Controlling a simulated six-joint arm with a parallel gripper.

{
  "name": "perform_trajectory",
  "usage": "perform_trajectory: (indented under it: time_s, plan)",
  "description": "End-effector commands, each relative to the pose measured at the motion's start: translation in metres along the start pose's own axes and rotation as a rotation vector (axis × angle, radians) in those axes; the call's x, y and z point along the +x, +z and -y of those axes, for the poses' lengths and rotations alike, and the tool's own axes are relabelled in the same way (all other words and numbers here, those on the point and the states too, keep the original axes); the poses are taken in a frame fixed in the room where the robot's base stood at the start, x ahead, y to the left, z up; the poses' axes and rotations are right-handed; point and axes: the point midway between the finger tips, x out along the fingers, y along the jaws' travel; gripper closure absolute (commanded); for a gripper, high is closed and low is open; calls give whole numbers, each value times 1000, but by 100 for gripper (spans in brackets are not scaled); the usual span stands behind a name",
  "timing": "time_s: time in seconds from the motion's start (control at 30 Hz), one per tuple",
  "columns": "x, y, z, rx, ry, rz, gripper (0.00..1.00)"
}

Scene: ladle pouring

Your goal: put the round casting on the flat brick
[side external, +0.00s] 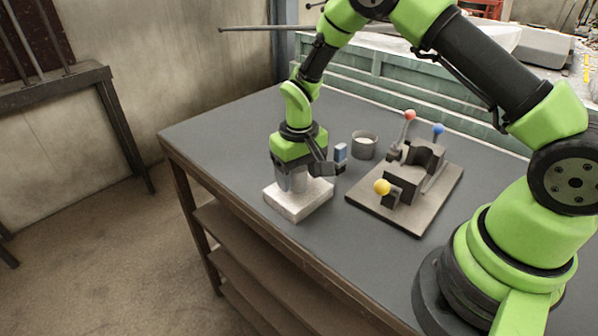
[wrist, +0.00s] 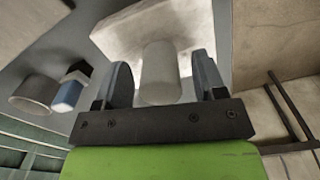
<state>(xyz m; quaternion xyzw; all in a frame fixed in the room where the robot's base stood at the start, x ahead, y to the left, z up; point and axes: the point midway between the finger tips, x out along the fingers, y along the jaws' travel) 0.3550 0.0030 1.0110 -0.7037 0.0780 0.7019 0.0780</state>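The round casting (wrist: 160,75) is a pale grey cylinder between my fingers in the wrist view. In the side view it shows partly, at my gripper (side external: 298,180). The flat brick (side external: 300,206) is a pale slab on the grey table. The brick (wrist: 120,35) also shows behind the casting in the wrist view. The casting appears to stand upright on the brick; my fingers partly hide its lower end in the side view. My gripper (wrist: 163,82) points down over the brick, open around the casting, with a narrow gap on each side.
A small blue block (side external: 341,152) and a grey cup (side external: 364,145) stand right of my gripper. Further right is a fixture plate (side external: 425,218) with dark blocks and red, blue and yellow knobs. The table (side external: 225,130) is clear at left.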

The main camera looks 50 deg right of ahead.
Motion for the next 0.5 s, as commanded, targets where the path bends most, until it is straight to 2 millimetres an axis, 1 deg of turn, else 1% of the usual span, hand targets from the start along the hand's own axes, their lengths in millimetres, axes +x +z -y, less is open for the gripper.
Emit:
perform_trajectory:
  time_s: [0.17,0.27,0.37,0.5]
  plan:
    - [-1,0,0,0,0,0,36]
    - [-6,0,0,1,0,-1,36]
    - [-21,-1,0,0,-1,-3,36]
    - [-52,-1,0,0,-2,-5,36]
